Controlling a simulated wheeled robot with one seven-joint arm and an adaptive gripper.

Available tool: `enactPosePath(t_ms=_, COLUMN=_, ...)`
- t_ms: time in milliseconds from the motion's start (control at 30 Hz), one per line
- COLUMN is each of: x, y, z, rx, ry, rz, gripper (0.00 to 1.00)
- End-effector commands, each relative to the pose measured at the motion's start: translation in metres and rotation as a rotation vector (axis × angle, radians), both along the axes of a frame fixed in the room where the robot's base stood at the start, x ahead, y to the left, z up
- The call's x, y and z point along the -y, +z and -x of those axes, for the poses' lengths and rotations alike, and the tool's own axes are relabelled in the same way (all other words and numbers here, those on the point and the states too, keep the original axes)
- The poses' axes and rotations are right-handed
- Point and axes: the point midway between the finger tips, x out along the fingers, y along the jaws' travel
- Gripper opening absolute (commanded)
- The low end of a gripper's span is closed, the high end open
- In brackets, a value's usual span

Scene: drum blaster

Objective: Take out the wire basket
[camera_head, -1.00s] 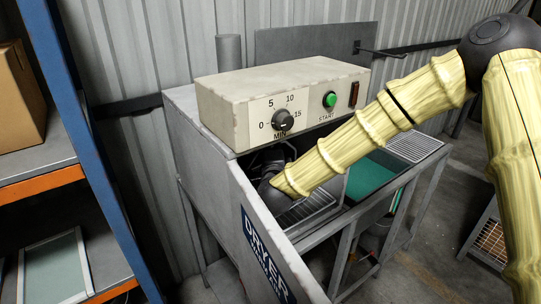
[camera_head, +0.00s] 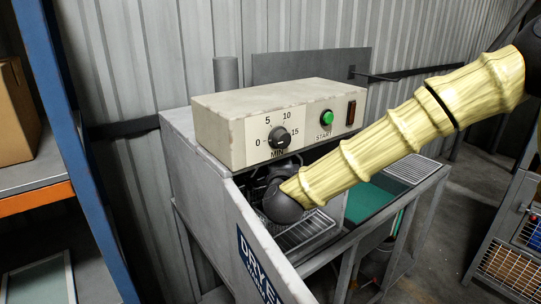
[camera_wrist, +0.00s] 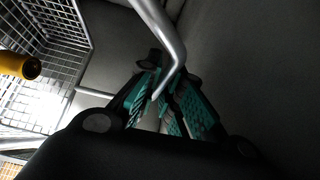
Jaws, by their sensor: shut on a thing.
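The dryer (camera_head: 203,178) stands open, its lid hinged down toward the front with the DRYER label. My gripper (camera_wrist: 168,92) reaches inside; in the head view the arm's wrist hides the fingers. In the wrist view its teal-padded fingers are close together around a bent metal rod (camera_wrist: 166,40). I cannot tell for sure whether this rod is part of the basket. The wire basket's mesh (camera_wrist: 45,20) shows at the upper left of the wrist view. Wire bars (camera_head: 306,232) show just below my wrist in the head view.
A control box (camera_head: 280,118) with a dial and green button sits above the opening. A teal surface (camera_head: 368,200) and wire rack (camera_head: 413,168) lie to the right. A blue-posted shelf (camera_head: 35,195) stands left. A caged cart (camera_head: 515,240) stands at right. A yellow cylinder (camera_wrist: 18,65) shows in the wrist view.

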Motion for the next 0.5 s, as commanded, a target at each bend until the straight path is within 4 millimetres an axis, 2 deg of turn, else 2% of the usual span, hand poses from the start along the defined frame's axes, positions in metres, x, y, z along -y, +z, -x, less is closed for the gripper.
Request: enactPosePath(t_ms=500, x=0.063, y=-0.001, z=0.087, rx=0.003, ry=0.001, rz=-0.001, gripper=0.00)
